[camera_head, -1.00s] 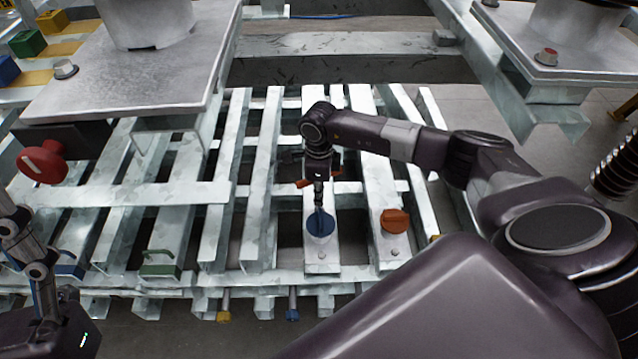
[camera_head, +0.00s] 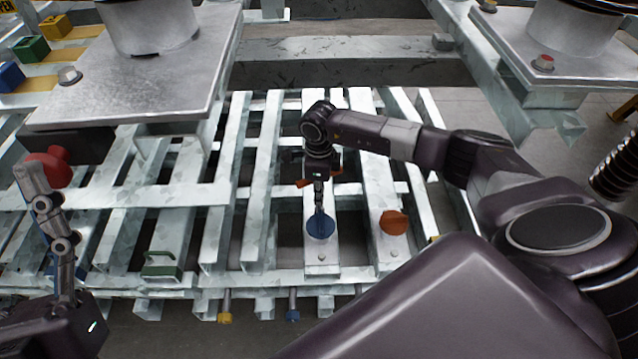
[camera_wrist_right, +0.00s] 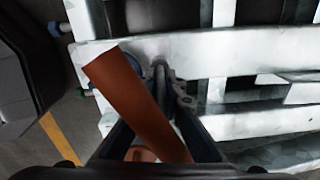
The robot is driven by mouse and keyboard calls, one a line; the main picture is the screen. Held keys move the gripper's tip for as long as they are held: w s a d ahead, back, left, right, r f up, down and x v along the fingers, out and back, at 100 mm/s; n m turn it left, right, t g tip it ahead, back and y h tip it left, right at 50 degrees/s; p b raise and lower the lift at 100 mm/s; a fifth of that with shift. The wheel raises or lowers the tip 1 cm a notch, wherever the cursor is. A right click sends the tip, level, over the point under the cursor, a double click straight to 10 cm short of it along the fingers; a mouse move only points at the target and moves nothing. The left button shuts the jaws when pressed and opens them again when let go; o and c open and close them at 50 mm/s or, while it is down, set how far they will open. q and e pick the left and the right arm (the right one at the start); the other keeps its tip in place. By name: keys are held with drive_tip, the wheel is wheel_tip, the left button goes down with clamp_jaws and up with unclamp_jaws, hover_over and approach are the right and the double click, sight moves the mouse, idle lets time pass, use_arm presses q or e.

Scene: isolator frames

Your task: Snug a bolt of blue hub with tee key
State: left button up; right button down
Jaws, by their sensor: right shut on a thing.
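The blue hub (camera_head: 321,230) is a round blue piece on a pale metal rail in the head view's middle. My right gripper (camera_head: 319,172) is above it, pointing down, shut on the tee key. The key's orange handle (camera_head: 304,183) sticks out beside the gripper, and it fills the middle of the right wrist view (camera_wrist_right: 136,100). The dark part below the gripper reaches down to the hub; whether the key sits on a bolt is too small to tell. My left gripper (camera_head: 50,225) is at the far left, in front of a red knob; its opening is unclear.
An orange hub (camera_head: 393,222) sits on the rail to the right of the blue one. Grey plates with columns (camera_head: 130,80) overhang the slatted frame at the upper left and upper right.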

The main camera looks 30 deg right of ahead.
drive_tip(key=shift+r+p, duration=0.3)
drive_tip(key=shift+r, duration=0.35)
use_arm(q)
drive_tip(key=w+f, duration=0.1)
drive_tip(key=w+f+g, duration=0.2)
drive_tip(key=shift+w+d+f+y, duration=0.1)
drive_tip(key=shift+w+d+y, duration=0.2)
drive_tip(key=shift+d, duration=0.05)
